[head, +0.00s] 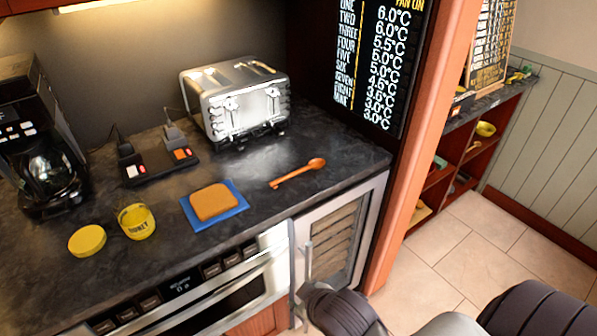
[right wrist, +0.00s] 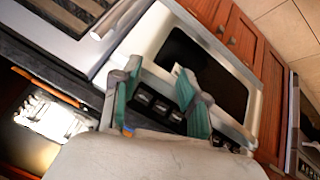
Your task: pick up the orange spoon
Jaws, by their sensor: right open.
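The orange spoon (head: 298,172) lies on the dark countertop (head: 340,150), in front of the toaster and right of the bread. Its bowl points to the right and its handle to the lower left. An orange strip at the left of the right wrist view looks like the same spoon (right wrist: 45,87). My right gripper (right wrist: 158,78) is open, with nothing between its fingers, and faces the appliance fronts. It is apart from the spoon. In the head view, my dark arm links show at the bottom, but the fingers are not clear. My left gripper is not in view.
A slice of bread (head: 212,202) lies on a blue plate (head: 233,221), left of the spoon. The silver toaster (head: 237,105) stands behind. A yellow jar (head: 136,222) and lid (head: 87,241) are further left. The cooler's vertical handle (head: 308,262) projects below the counter edge.

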